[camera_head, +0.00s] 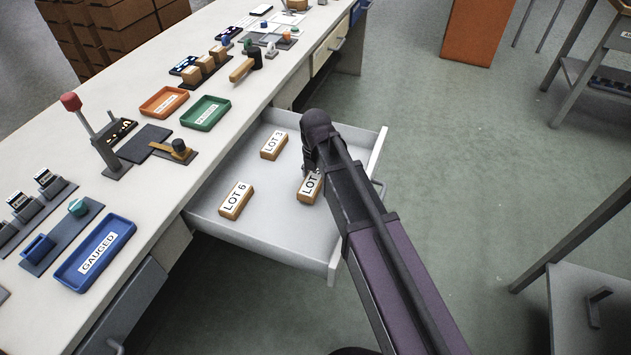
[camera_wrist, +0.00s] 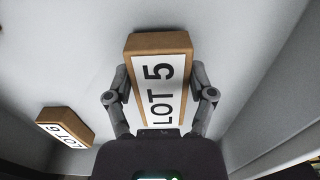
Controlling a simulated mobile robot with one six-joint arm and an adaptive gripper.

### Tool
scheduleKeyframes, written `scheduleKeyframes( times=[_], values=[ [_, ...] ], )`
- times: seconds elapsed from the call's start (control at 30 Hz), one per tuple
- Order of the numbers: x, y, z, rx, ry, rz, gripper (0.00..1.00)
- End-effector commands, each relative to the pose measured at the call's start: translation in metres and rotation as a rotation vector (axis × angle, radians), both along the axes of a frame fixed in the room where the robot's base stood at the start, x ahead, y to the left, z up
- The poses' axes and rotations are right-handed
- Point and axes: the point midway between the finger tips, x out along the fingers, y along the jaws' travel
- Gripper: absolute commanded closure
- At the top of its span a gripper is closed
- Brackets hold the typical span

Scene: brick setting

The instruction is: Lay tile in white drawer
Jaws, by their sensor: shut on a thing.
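The white drawer (camera_head: 268,228) is pulled out from the bench in the head view. A wooden tile with a white label reading LOT 5 (camera_wrist: 158,88) fills the middle of the wrist view; part of it shows beside my arm in the head view (camera_head: 308,190). My gripper (camera_wrist: 160,73) is shut on this tile, one finger on each long side. The tile is inside the drawer area, low over or on its floor; I cannot tell whether it touches. My arm hides the gripper's fingers in the head view.
In the drawer lie a LOT 6 tile (camera_head: 236,200) to the left and a LOT 3 tile (camera_head: 273,145) towards the back. The drawer's right wall (camera_head: 376,152) is close to my arm. Orange (camera_head: 164,102) and green (camera_head: 205,113) trays stand on the bench above.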

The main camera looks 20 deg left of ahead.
Motion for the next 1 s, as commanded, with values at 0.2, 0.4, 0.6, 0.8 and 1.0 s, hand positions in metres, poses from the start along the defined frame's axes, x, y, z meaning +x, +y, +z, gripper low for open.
scheduleKeyframes(
  times=[0.2, 0.4, 0.6, 0.8, 1.0],
  values=[
    [0.0000, 0.0000, -0.0114, 0.000, 0.000, 0.000, 0.84],
    [0.0000, 0.0000, -0.0105, 0.000, 0.000, 0.000, 0.84],
    [0.0003, -0.0001, -0.0129, 0.000, 0.000, -0.001, 0.84],
    [0.0005, -0.0002, -0.0134, 0.000, 0.000, -0.001, 0.00],
    [0.0005, -0.0001, -0.0134, 0.000, 0.000, -0.001, 0.00]
  ],
)
